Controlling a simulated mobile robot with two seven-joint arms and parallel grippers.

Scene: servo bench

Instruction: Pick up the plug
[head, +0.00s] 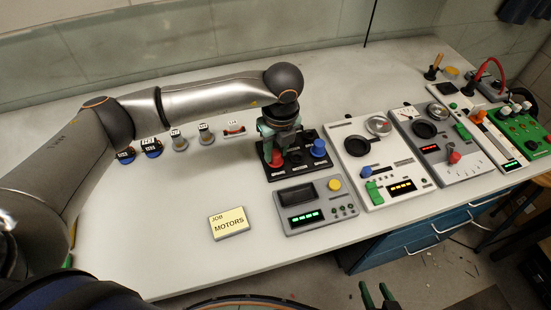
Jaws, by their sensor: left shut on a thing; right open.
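A red plug (276,159) is at the left of a black panel (299,172), directly under my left gripper (275,147). The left gripper points down and is shut on it; the fingers hide its upper part. I cannot tell whether the plug still touches the panel. A blue plug (319,149) stands at the panel's right side, apart from the gripper. My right gripper (375,296) is at the bottom edge, in front of the bench, open and empty.
A grey box with a yellow button (334,185) stands in front of the panel. A "JOB MOTORS" card (229,223) lies to its left. Several small labelled parts (204,134) line the back left. Instrument panels (378,168) fill the right. The bench's front left is clear.

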